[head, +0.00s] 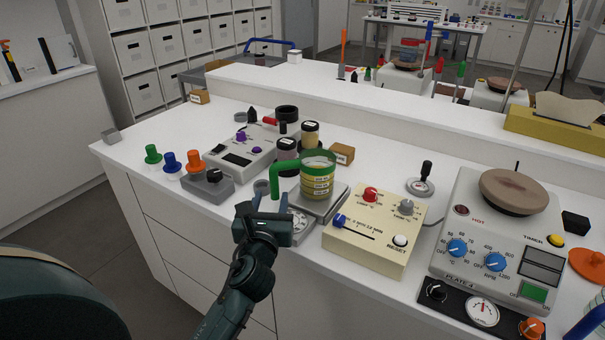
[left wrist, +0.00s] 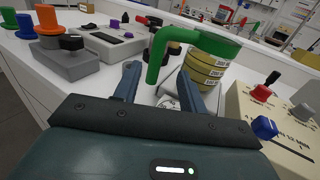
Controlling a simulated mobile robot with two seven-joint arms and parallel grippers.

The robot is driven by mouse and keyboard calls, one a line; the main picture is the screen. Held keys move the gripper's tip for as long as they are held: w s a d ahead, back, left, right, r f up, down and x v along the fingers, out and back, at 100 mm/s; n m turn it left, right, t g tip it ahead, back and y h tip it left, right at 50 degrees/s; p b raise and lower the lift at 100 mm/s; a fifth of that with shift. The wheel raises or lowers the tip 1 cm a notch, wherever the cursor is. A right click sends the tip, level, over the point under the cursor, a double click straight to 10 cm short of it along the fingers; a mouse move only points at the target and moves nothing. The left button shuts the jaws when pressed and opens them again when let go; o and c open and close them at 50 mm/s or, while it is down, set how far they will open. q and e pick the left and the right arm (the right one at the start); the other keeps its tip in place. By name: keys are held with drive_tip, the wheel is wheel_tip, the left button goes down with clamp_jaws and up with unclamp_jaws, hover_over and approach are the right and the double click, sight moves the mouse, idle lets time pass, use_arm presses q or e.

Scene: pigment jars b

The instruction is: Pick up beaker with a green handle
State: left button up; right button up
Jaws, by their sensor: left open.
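The beaker (head: 317,180) has a green rim band, yellowish contents with white labels, and a green handle (head: 278,178) on its left side. It stands upright on a small grey scale (head: 326,204). In the left wrist view the beaker (left wrist: 208,66) and its handle (left wrist: 158,58) are just ahead of the jaws. My left gripper (head: 265,205) is open in front of the handle's lower end. In the left wrist view its two fingers (left wrist: 163,88) are spread, with the handle's lower end appearing between them. I cannot tell whether they touch it. My right gripper is not in view.
A cream control box (head: 375,235) with knobs stands right of the beaker, and a hot plate (head: 493,245) farther right. A grey box with a black knob (head: 207,186) and coloured pegs stand left. Dark-lidded jars (head: 288,155) stand behind the beaker. The bench's left end is mostly clear.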

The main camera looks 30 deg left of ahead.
sight(273, 184)
use_arm(q)
drive_tip(key=x, duration=0.8)
drive_tip(key=shift+a+f, duration=0.2)
drive_tip(key=shift+a, duration=0.05)
clamp_jaws()
drive_tip(key=shift+r, duration=0.1)
